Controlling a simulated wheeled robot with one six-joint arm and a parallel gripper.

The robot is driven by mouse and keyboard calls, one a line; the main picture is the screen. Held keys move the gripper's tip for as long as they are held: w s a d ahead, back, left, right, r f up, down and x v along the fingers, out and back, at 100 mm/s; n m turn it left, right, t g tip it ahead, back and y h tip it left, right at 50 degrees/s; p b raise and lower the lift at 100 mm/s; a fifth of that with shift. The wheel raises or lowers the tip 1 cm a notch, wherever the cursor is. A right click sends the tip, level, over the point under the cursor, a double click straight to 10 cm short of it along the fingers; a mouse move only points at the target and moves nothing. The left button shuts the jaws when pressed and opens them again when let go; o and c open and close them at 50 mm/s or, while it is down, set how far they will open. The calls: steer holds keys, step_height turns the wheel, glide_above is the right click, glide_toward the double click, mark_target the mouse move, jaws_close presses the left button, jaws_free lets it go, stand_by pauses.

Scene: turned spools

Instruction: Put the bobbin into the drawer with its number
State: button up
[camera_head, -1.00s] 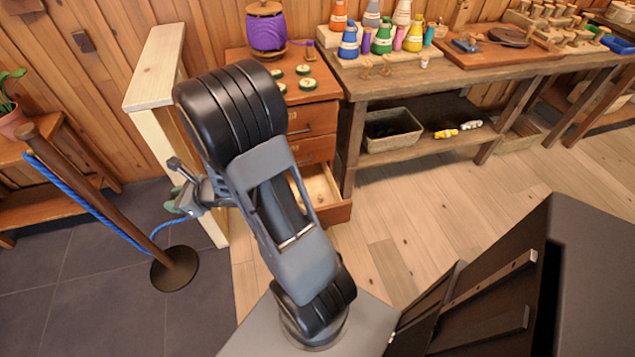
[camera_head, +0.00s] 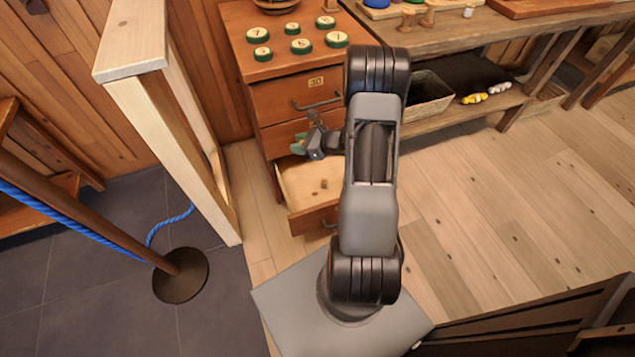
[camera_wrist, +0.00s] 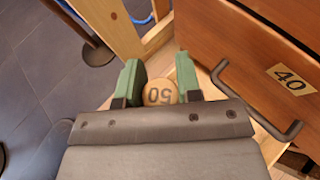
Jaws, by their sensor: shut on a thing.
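My gripper (camera_wrist: 158,80) is shut on a pale round bobbin (camera_wrist: 160,93) between its green fingers. The bobbin's end face reads 50, upside down in the wrist view. In the head view my gripper (camera_head: 300,143) is in front of the cabinet, above the open bottom drawer (camera_head: 292,183); the bobbin cannot be made out there. The top drawer is closed and labelled 30 (camera_head: 316,82).
A pale wooden frame (camera_head: 190,130) stands close left of the cabinet. A post base (camera_head: 181,276) with a blue rope is farther left. A bench (camera_head: 450,25) stands right of the cabinet, with a bin (camera_head: 430,95) on its shelf.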

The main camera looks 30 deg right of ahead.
steer(key=s+d+f+n+g+y+b, duration=0.15)
steer(key=d+f+b, duration=0.25)
steer(key=f, duration=0.5)
steer(key=s+d+f+m+t+b, duration=0.1)
steer(key=s+d+f+b, duration=0.25)
steer(key=f, duration=0.45)
steer(key=b, duration=0.6)
glide_above(296, 189)
steer(key=shift+n+g, duration=0.25)
steer(key=shift+n, duration=0.1)
steer(key=f, duration=0.9)
steer(key=shift+s+d+f, duration=0.2)
steer(key=shift+s+d, duration=0.05)
steer(key=shift+d, duration=0.05)
steer(key=shift+w+a+f, duration=0.2)
steer(key=shift+f, duration=0.2)
steer(key=shift+w+a+f+b, duration=0.15)
steer(key=shift+f+b, duration=0.6)
steer(key=shift+f, duration=0.85)
steer(key=shift+f, duration=0.15)
steer(key=o, duration=0.9)
